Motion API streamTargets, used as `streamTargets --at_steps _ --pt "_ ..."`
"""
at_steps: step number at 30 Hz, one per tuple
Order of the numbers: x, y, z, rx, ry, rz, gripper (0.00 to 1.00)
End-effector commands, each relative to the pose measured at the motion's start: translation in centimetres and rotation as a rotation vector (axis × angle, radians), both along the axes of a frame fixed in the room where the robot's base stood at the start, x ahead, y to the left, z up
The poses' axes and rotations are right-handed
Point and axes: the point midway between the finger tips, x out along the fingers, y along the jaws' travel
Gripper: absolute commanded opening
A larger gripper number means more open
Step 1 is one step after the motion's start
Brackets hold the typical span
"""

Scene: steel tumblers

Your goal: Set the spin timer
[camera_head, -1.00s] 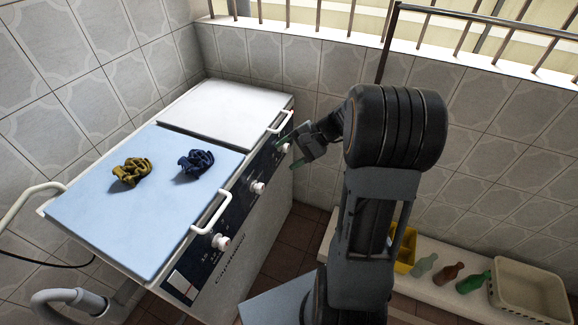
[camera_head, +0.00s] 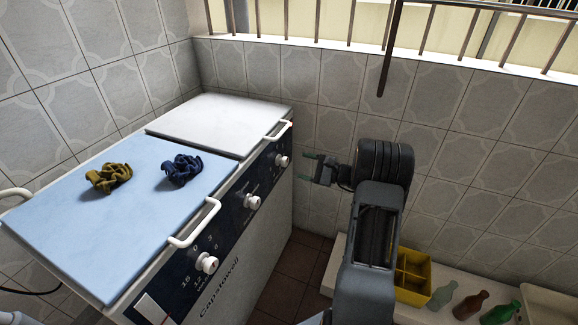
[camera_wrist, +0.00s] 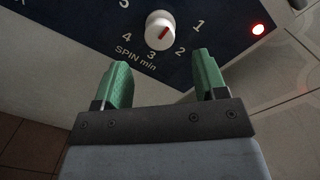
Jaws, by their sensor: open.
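The knob also shows at the far end of the washer's front panel in the head view (camera_head: 282,161). My gripper (camera_head: 312,169) is open and empty, to the right of the knob and apart from it. In the wrist view its green fingertips (camera_wrist: 158,72) stand on either side below the knob.
The washer (camera_head: 60,240) has a blue lid with a yellow cloth (camera_head: 108,178) and a dark blue cloth (camera_head: 182,168) on it. Two more knobs (camera_head: 252,201) (camera_head: 207,263) and white lid handles stick out. A yellow crate (camera_head: 412,293) and bottles stand at lower right.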

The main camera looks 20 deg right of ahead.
Motion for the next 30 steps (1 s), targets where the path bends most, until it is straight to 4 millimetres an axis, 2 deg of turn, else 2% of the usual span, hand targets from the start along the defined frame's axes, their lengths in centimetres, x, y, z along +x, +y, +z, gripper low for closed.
streamTargets --at_steps 3,10,25,30 --pt "1.5 1.6 -0.2 -0.001 0.000 0.004 0.65" --pt "3.4 3.5 -0.1 -0.001 0.001 0.001 0.65" --pt "4.2 4.3 0.0 0.000 0.002 0.000 0.65" --pt "4.2 4.3 0.0 -0.001 0.001 0.000 0.50"
